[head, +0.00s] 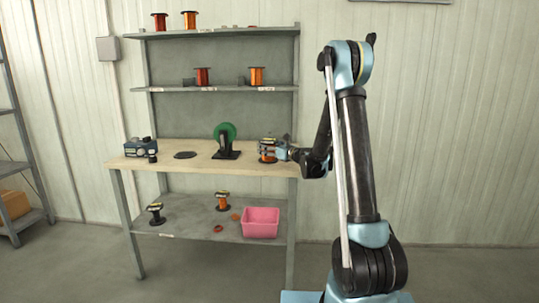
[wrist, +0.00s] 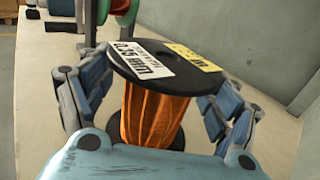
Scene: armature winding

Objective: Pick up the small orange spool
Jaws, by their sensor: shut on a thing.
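The small orange spool (wrist: 150,115) stands upright between the fingers of my gripper (wrist: 150,120) in the wrist view. It has orange wire, black flanges and a top label reading 0.35 mm, with a yellow sticker beside it. In the head view the spool (head: 267,149) is at the right end of the wooden tabletop (head: 200,165), with my gripper (head: 272,150) reaching in from the right. Whether its base touches the tabletop is hard to tell.
A green reel on a black stand (head: 225,135) is left of the spool. A dark disc (head: 185,155) and a grey-blue device (head: 138,147) stand farther left. Shelves above hold several spools. The lower shelf holds a pink bin (head: 261,222) and more spools.

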